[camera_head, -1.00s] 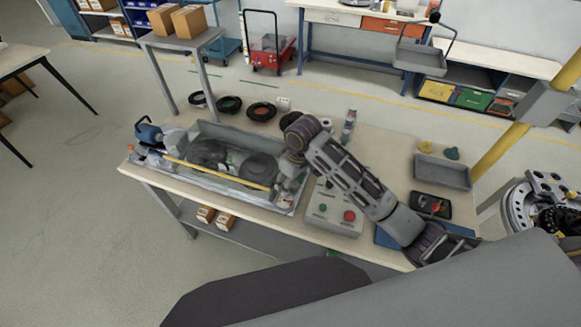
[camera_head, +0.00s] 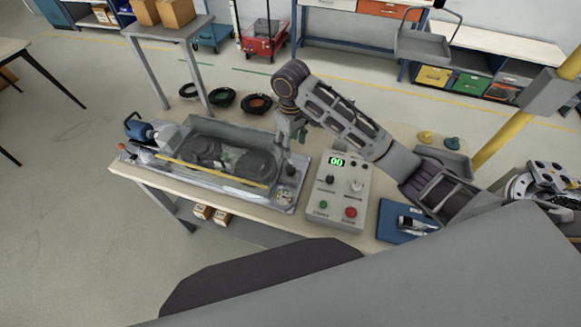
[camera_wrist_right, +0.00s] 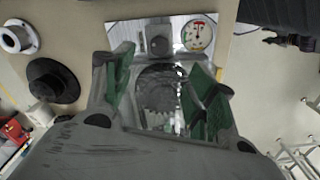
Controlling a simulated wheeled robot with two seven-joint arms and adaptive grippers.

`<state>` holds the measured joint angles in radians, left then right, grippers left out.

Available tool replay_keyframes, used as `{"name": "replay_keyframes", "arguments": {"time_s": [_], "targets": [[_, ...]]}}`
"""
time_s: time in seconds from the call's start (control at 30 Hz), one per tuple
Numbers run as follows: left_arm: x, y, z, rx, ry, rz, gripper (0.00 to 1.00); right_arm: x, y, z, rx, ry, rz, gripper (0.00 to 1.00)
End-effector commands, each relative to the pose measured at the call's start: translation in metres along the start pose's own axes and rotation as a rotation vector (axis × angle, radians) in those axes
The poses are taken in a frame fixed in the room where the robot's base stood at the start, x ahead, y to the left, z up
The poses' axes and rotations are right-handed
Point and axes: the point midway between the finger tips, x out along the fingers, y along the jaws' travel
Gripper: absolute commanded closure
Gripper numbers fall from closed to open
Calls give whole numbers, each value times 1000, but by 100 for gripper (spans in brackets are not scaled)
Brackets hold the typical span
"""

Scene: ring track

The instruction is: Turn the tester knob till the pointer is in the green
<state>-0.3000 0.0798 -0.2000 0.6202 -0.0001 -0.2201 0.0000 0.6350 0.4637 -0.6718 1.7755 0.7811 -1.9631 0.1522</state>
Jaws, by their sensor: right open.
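The tester is a long grey tray-like unit (camera_head: 170,176) on the workbench, with two dark wheels and a yellow bar. At its right end is a small round dial (camera_head: 287,195); it also shows in the right wrist view (camera_wrist_right: 198,36), where red marking shows near its top. I cannot tell surely where its pointer stands. A dark knob (camera_wrist_right: 158,42) is left of the dial in the wrist view. My right gripper (camera_wrist_right: 160,85) is open, its green-padded fingers apart and pointing down above the tester near the knob, holding nothing. My left gripper is out of view.
A grey control box (camera_head: 357,186) with a green 00 display, knobs and green and red buttons stands right of the tester. A blue mat (camera_head: 392,224) lies further right. Black rings (camera_head: 223,98) lie behind the tester. A yellow post (camera_head: 500,145) rises at the right.

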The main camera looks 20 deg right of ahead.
Motion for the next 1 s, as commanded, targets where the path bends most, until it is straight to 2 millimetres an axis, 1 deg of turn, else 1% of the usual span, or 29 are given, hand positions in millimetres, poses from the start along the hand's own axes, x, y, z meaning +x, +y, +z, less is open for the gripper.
{"name": "replay_keyframes", "arguments": {"time_s": [0.17,0.37,0.57,1.0], "targets": [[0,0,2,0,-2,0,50,1,0,0,0,0,0,43],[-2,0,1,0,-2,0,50,12,0,0,0,-2,-2,43],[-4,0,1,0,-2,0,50,32,0,0,1,-2,-1,43],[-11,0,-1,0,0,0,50,90,-1,0,1,-2,-2,43]]}}
